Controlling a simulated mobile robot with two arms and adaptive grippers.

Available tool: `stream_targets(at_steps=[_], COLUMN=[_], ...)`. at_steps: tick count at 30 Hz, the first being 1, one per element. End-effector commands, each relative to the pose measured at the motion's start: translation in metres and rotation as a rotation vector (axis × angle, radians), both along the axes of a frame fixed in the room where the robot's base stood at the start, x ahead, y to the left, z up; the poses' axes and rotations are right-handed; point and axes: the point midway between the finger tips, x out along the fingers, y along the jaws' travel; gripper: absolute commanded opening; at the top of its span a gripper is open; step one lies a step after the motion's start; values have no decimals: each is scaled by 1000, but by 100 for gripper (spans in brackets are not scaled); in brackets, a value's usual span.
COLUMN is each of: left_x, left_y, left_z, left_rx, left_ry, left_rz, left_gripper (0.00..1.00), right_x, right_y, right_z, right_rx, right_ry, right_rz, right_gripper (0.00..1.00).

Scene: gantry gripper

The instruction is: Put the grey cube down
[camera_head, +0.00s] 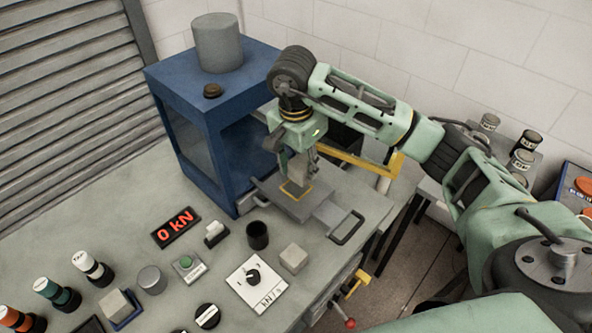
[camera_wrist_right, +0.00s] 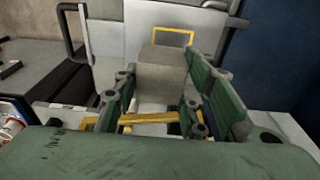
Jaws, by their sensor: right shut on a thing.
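My right gripper (camera_head: 297,166) reaches down over the sliding metal plate (camera_head: 318,208) in front of the blue press frame. It is shut on a grey cube (camera_wrist_right: 163,68), which sits between the green finger pads in the wrist view. A yellow square outline (camera_head: 296,190) is marked on the plate below; it also shows beyond the cube in the wrist view (camera_wrist_right: 173,30). The cube appears above the plate near this outline; whether it touches is hard to tell. My left gripper is not in view.
The blue press frame (camera_head: 206,91) stands close behind the gripper, a grey cylinder (camera_head: 218,43) on top. On the bench are another grey block (camera_head: 294,258), a dark cup (camera_head: 257,235), a knob panel (camera_head: 256,283) and a display (camera_head: 176,228) reading 0 kN.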

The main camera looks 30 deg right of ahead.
Motion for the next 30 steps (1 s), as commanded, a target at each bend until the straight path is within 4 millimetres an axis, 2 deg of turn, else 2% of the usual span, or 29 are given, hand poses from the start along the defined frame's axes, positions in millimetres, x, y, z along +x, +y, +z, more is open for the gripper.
stream_targets(at_steps=[5,15,26,27,30], left_x=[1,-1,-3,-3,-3], left_y=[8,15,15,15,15], left_z=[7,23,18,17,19], left_rx=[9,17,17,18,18], left_ry=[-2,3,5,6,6], left_rz=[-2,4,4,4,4], left_gripper=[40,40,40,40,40], right_x=[15,16,16,16,16], right_y=[7,7,7,7,7], right_z=[-9,-48,-54,-55,-54], right_rx=[0,0,-2,-1,-1], right_ry=[1,0,-1,0,0], right_rz=[0,1,1,2,2], right_gripper=[3,3,3,39,48])
